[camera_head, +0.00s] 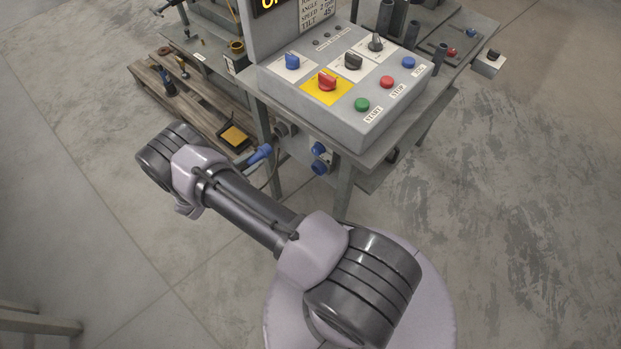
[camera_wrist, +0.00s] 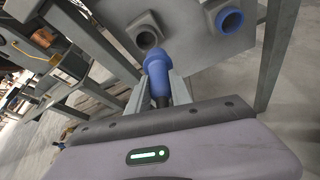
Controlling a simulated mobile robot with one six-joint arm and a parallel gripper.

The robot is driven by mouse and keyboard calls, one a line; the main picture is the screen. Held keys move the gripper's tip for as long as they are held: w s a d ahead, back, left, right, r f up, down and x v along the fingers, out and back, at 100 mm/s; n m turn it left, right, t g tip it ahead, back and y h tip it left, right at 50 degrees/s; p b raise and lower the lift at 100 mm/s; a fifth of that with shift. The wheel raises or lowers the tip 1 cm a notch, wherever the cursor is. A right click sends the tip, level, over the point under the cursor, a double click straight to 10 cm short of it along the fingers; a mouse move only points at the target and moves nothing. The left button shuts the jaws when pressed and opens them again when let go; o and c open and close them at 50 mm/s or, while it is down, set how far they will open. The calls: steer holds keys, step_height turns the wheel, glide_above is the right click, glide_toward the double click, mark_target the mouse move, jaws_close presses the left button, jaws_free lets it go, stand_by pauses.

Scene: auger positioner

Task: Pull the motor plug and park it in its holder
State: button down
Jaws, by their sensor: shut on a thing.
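The blue motor plug (camera_wrist: 157,68) is between the fingers of my gripper (camera_wrist: 158,90) in the wrist view, its front end pointing away from me. The plug also shows in the head view (camera_head: 261,153), left of the panel under the console, apart from the blue sockets. A grey holder with a dark round opening (camera_wrist: 147,37) is just beyond the plug's front end in the wrist view. The plug looks short of it, but the exact gap is unclear. A blue socket (camera_wrist: 229,20) is to the right. My gripper is mostly hidden behind my arm in the head view.
The control console (camera_head: 345,85) with knobs and buttons stands above the sockets. A grey table leg (camera_wrist: 277,50) is right of the socket in the wrist view. A wooden pallet (camera_head: 190,100) with tools lies at the left. Open floor is at the left and right.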

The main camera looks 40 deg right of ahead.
steer(key=shift+w+r, duration=0.2)
steer(key=shift+w, duration=0.25)
steer(key=shift+w+r, duration=0.2)
steer(key=shift+w, duration=0.25)
steer(key=shift+d, duration=0.1)
steer(key=shift+w+d, duration=0.15)
steer(key=shift+d, duration=2.15)
steer(key=shift+w+d, duration=0.15)
steer(key=shift+d, duration=1.55)
steer(key=c, duration=1.1)
jaws_free()
steer(key=shift+d, duration=0.1)
